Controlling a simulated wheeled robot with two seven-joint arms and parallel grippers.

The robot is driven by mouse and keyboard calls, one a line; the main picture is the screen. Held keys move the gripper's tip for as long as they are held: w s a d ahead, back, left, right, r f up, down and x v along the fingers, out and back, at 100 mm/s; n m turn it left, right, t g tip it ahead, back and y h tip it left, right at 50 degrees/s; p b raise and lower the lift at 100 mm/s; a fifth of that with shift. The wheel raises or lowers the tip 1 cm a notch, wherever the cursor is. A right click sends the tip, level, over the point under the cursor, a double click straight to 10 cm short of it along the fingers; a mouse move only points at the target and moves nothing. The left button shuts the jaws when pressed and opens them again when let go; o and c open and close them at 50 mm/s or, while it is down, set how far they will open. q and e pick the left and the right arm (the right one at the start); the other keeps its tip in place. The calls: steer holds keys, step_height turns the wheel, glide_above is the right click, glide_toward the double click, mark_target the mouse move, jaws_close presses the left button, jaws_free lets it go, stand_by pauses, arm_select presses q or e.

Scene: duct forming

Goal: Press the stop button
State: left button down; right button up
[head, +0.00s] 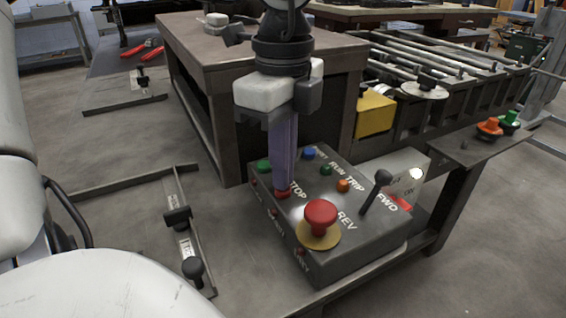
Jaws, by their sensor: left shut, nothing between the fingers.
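The grey control box (362,238) stands in the lower middle of the head view. A small red button (282,194) sits beside the "STOP" lettering (299,190) on its top. My left gripper (282,187) is shut and empty, pointing straight down. Its fingertips are over the small red button and partly hide it; I cannot tell whether they touch or press it. A large red mushroom button (320,214) on a yellow disc stands nearer the front, apart from the fingers. My right gripper is not in view.
Green (264,166), blue (308,154) and orange (343,185) buttons share the panel. A black lever (376,190) rises at its right, by "FWD". A brown workbench (205,50) stands close behind my gripper. A roller conveyor (450,60) lies at the right.

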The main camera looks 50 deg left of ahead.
arm_select(q)
step_height(320, 180, up, 6)
steer(key=p, duration=0.3)
stand_by(0.3)
steer(key=shift+s, duration=0.1)
stand_by(0.8)
